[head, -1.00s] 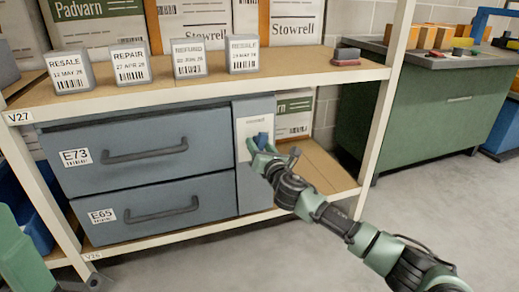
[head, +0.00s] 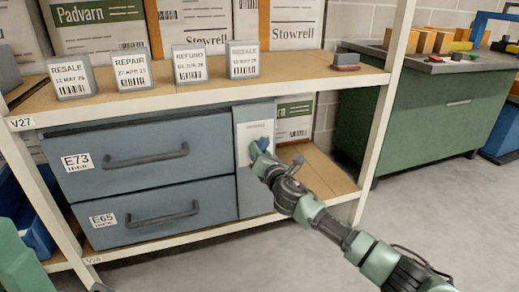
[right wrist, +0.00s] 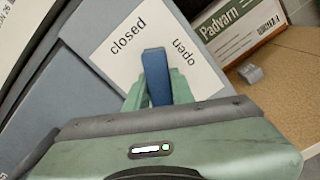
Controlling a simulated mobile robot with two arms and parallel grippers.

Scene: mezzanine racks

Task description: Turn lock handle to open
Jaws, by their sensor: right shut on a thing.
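The lock handle is a blue bar (right wrist: 156,75) on a white plate (right wrist: 105,52) printed "closed" and "open". In the right wrist view its end lies between the two words. In the head view the plate (head: 255,131) is on the grey panel right of the drawers, and the blue handle (head: 263,143) shows partly. My right gripper (right wrist: 157,92) is shut on the handle, one green finger on each side. It also shows in the head view (head: 258,157). My left gripper is not in view.
Two grey-blue drawers, E73 (head: 133,180) and E65 (head: 185,228), are closed beside the lock panel. Boxed labels stand on the shelf (head: 300,72) above. A rack post (head: 380,135) rises right of my right gripper. The floor (head: 440,210) at right is clear.

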